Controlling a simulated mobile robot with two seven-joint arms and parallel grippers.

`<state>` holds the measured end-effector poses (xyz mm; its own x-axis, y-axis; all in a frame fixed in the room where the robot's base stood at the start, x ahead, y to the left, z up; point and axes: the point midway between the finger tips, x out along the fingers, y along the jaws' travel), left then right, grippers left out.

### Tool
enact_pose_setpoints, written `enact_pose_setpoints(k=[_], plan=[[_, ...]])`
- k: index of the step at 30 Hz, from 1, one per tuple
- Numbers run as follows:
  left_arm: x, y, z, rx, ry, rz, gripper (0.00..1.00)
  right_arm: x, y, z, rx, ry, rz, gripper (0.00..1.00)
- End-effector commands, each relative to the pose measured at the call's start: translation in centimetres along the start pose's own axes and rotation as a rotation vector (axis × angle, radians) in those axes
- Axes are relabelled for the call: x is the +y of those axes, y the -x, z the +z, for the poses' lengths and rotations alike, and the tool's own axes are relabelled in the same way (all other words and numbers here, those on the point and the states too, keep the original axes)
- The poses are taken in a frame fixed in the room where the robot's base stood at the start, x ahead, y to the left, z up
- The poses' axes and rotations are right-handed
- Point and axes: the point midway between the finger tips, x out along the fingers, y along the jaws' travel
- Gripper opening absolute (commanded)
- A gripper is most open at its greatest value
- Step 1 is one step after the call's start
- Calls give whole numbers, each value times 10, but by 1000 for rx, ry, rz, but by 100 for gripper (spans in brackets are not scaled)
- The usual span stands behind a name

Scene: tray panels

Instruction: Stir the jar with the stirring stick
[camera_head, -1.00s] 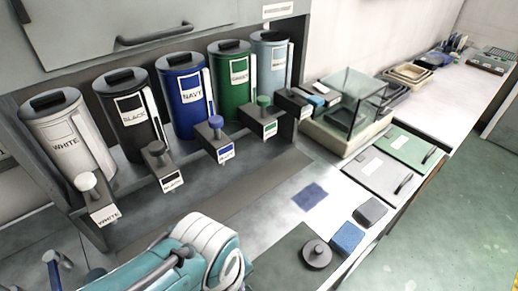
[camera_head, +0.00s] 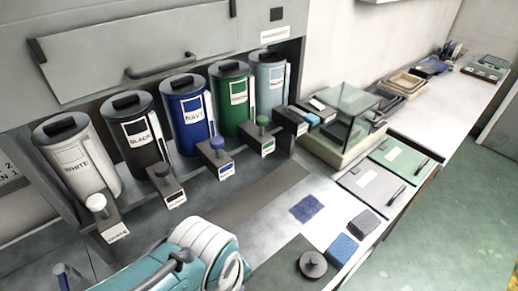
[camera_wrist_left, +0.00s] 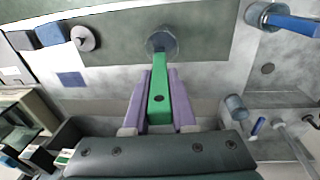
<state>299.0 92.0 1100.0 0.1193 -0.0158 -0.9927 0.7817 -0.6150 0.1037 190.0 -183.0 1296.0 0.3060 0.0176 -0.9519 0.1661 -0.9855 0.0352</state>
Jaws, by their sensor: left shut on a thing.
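In the left wrist view, my left gripper (camera_wrist_left: 160,98) has its two purple fingers closed on both sides of a tapered green handle (camera_wrist_left: 159,86). The handle leads to a round grey metal cup-like head (camera_wrist_left: 162,41) over the dark green mat (camera_wrist_left: 115,42). I cannot tell whether this is the stirring stick. A similar metal cup with a blue handle (camera_wrist_left: 292,23) lies at the upper right. A small grey cylinder (camera_wrist_left: 236,106) at the right may be a jar, but its contents are hidden. My right gripper is not in view.
In the head view, labelled canisters, such as the navy one (camera_head: 188,115), stand in a row with dispensers in front. A dark knobbed disc (camera_head: 312,266), a blue block (camera_head: 342,248) and a grey block (camera_head: 364,224) lie at the front right. A glass-sided box (camera_head: 345,112) stands behind.

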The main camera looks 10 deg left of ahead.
Motion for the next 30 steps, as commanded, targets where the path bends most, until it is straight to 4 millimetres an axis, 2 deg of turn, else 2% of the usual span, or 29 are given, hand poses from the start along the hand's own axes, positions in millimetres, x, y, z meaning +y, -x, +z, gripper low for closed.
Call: enact_pose_setpoints(k=[17, 20, 30], plan=[[0, 1, 0, 0, 0, 0, 0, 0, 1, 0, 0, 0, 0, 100], [1, 7, -1, 0, 0, 0, 0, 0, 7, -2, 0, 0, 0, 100], [5, 46, -3, 0, 0, 1, 0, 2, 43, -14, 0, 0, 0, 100]])
